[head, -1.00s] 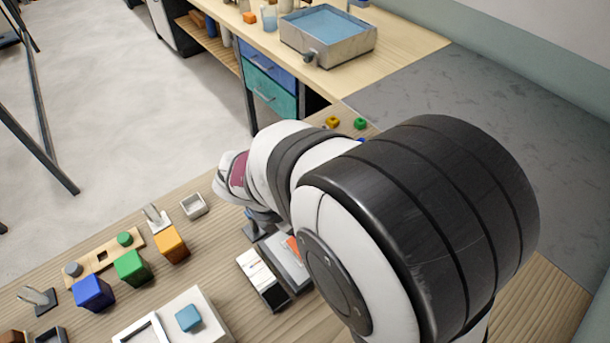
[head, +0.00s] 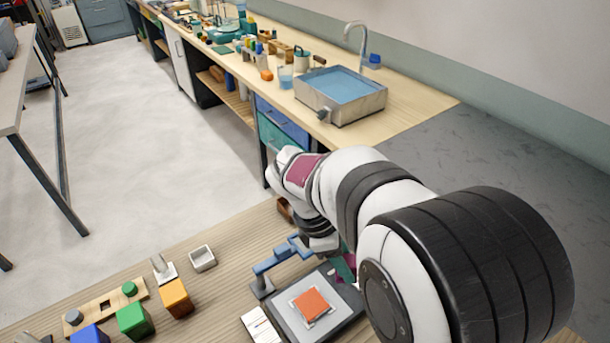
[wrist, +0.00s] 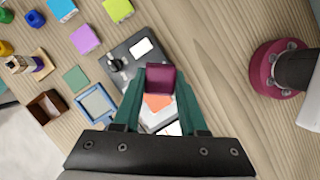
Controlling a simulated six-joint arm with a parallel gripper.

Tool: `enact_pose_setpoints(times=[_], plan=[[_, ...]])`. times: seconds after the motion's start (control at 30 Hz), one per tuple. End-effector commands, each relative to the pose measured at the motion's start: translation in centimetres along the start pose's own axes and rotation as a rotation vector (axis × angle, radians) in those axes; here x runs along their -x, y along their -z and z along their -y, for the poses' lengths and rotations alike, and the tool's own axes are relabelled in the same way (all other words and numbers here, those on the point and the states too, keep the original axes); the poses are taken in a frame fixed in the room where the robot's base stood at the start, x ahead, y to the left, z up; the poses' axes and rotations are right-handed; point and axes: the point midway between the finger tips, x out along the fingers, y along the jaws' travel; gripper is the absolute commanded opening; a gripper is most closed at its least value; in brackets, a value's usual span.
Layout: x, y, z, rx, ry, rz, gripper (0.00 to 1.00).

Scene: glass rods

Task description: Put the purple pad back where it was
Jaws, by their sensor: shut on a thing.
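My gripper (wrist: 160,95) has teal fingers and is shut on a dark magenta-purple block, which I take to be the purple pad (wrist: 160,78). It is held between the fingertips, over the grey plate device in the wrist view. In the head view a little magenta (head: 350,257) shows beside a teal finger, and my arm hides most of the gripper. An orange square (head: 313,304) lies on the white-framed middle of the grey plate (head: 283,312). A lighter lilac square (wrist: 85,39) lies flat on the table.
Blue (wrist: 62,8), lime (wrist: 118,9) and teal (wrist: 77,79) squares lie nearby. A blue-rimmed tray (wrist: 97,104) and a brown box (wrist: 46,107) stand left. A magenta round base (wrist: 278,68) is at right. Bare wood lies between it and the plate.

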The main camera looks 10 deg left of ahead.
Motion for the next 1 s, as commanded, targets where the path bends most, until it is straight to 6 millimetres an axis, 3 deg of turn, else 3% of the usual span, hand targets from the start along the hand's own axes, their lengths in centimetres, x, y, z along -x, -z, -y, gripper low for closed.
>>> enact_pose_setpoints(times=[0.2,0.47,0.57,0.77,1.0], plan=[[1.5,-5.6,-0.2,-0.576,0.234,-0.002,0.0],[3.9,-9.4,-0.7,-1.314,0.543,-0.002,0.0],[4.2,-9.1,-1.8,-1.545,0.642,-0.002,0.0],[3.5,-6.4,-5.1,-1.891,0.789,0.0,0.0],[1.4,0.0,-10.1,-2.302,0.959,-0.001,0.0]])
